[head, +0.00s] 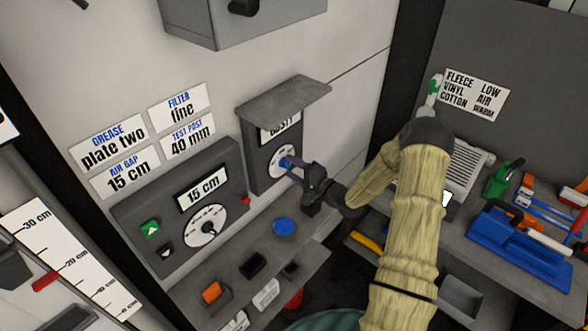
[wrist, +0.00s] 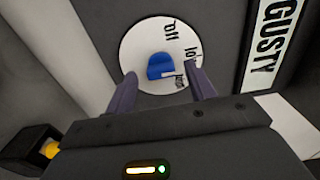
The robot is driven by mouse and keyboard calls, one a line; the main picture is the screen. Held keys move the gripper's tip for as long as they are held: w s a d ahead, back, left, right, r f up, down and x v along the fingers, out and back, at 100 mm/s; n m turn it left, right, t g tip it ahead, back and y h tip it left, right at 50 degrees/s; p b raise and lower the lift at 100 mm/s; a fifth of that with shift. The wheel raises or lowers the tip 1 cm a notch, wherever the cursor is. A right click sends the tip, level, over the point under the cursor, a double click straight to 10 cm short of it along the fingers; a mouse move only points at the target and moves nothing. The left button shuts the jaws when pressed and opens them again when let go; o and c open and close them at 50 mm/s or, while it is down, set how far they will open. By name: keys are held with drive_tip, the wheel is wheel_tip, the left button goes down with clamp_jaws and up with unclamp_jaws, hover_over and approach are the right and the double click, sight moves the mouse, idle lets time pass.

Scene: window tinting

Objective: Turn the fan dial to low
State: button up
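The fan dial is a round white plate (wrist: 146,38) with a blue knob (wrist: 160,66) at its middle. In the head view the dial (head: 277,160) is on the front of a grey hooded box. My gripper (wrist: 162,76) is open, with one finger to each side of the blue knob and gaps between. I cannot tell whether the fingertips reach around it. A pale mark on the knob's lower right points toward small black lettering, which is tilted and partly hidden by the right finger. In the head view my gripper (head: 299,170) is right at the dial.
A "GUSTY" sign (wrist: 272,42) is beside the dial. The box's hood (head: 285,98) juts out above. Left is a grey panel with a "15 cm" display (head: 203,190) and another dial (head: 206,226). A shelf below holds a blue disc (head: 284,226) and an orange item (head: 212,292).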

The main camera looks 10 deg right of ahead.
drive_tip(key=b+v, duration=0.5)
drive_tip(key=v, duration=1.2)
drive_tip(key=shift+s, duration=0.15)
drive_tip(key=s+a+r+n+g+h, duration=0.2)
drive_tip(key=s+a+n+g+h, duration=0.3)
drive_tip(key=s+g, duration=0.1)
drive_tip(key=s+a+r+n+g+h, duration=0.3)
drive_tip(key=s+a+n+g+h, duration=0.2)
drive_tip(key=s, duration=0.3)
drive_tip(key=shift+s+a+n+g+h, duration=0.3)
drive_tip(key=shift+s+n+g, duration=0.1)
drive_tip(key=shift+g, duration=0.1)
idle(0.7)
